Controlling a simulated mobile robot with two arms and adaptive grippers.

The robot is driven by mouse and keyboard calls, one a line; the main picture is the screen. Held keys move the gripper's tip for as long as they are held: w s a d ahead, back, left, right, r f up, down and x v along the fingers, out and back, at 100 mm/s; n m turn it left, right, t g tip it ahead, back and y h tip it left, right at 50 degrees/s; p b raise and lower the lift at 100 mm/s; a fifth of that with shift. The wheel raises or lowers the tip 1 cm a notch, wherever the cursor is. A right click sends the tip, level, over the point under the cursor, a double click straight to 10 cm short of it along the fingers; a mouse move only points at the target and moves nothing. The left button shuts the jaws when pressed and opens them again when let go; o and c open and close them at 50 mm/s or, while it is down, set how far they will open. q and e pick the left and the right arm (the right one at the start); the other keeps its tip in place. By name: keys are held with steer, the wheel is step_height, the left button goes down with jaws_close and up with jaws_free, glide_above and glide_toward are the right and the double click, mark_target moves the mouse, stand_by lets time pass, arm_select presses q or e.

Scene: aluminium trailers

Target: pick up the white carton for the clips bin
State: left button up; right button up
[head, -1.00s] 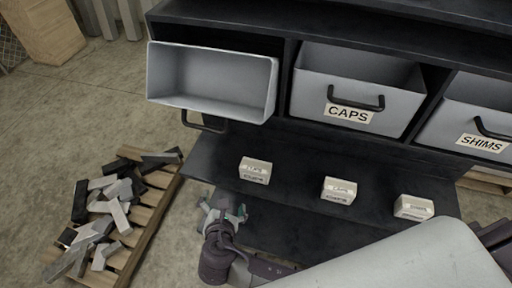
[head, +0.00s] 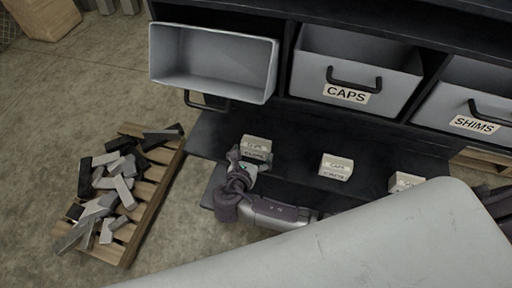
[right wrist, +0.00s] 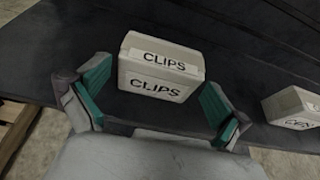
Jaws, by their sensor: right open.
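The white carton (head: 257,146) labelled CLIPS stands on the dark lower shelf (head: 300,170), leftmost in a row of cartons. In the right wrist view the carton (right wrist: 160,72) is upright, with its label readable on top and front. My right gripper (head: 246,172) is open just in front of it. In the right wrist view my right gripper (right wrist: 157,92) has its teal-padded fingers apart, one at each side of the carton's near face, with gaps visible. An empty grey bin (head: 213,62) is pulled out above; its label is not visible. My left gripper is not in view.
Cartons (head: 335,167) and (head: 404,182) stand to the right on the shelf. Bins labelled CAPS (head: 310,80) and SHIMS (head: 432,105) sit above. A wooden pallet (head: 150,205) with metal offcuts lies at left. Concrete floor is clear between pallet and shelf.

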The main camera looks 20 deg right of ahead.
mark_target(254, 151)
steer(key=x, duration=0.4)
steer(key=shift+f, duration=0.15)
steer(key=c, duration=0.9)
steer(key=shift+o, duration=0.2)
